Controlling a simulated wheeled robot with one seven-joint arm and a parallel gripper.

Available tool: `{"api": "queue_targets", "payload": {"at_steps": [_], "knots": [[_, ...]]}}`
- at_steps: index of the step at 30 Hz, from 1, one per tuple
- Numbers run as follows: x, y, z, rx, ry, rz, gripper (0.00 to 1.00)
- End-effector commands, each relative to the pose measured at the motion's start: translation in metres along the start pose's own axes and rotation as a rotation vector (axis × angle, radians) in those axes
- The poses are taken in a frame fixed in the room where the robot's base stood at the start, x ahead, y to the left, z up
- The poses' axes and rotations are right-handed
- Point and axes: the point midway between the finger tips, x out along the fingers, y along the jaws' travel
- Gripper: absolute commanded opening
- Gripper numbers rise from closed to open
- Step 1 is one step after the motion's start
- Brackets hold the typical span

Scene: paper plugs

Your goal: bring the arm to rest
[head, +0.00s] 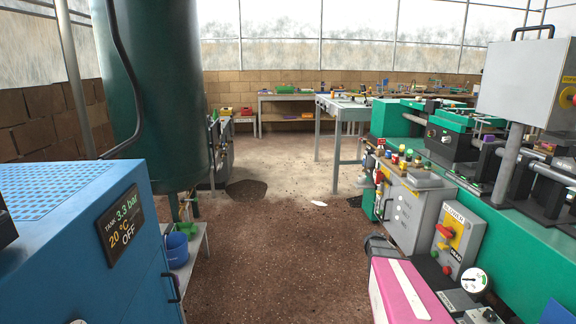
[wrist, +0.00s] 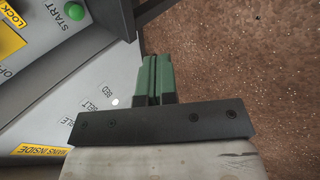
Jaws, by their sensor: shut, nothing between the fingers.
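My gripper (wrist: 158,62) shows in the wrist view, with its two green fingers closed together and nothing between them. It points over the edge of a grey and white control panel (wrist: 95,100), with the brown floor to the right. I cannot tell whether the fingers touch the panel. I cannot make out my gripper clearly in the head view.
A blue cabinet (head: 75,220) with a display reading OFF stands at the left, before a green tank (head: 160,90). Green machinery (head: 515,235) and a grey control box (head: 457,237) line the right. The floor (head: 265,240) between them is mostly open.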

Motion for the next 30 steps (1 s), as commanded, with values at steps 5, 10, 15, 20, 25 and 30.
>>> {"api": "queue_targets", "payload": {"at_steps": [5,10,15,20,25,30], "knots": [[-0.101,-0.073,0.029,0.153,-0.014,-0.225,0.0],[-0.183,-0.135,0.055,0.254,-0.047,-0.446,0.0],[-0.243,-0.177,0.076,0.307,-0.084,-0.615,0.0],[-0.268,-0.193,0.084,0.324,-0.103,-0.691,0.0],[-0.271,-0.196,0.084,0.327,-0.107,-0.703,0.0],[-0.27,-0.196,0.084,0.327,-0.106,-0.701,0.0]]}}
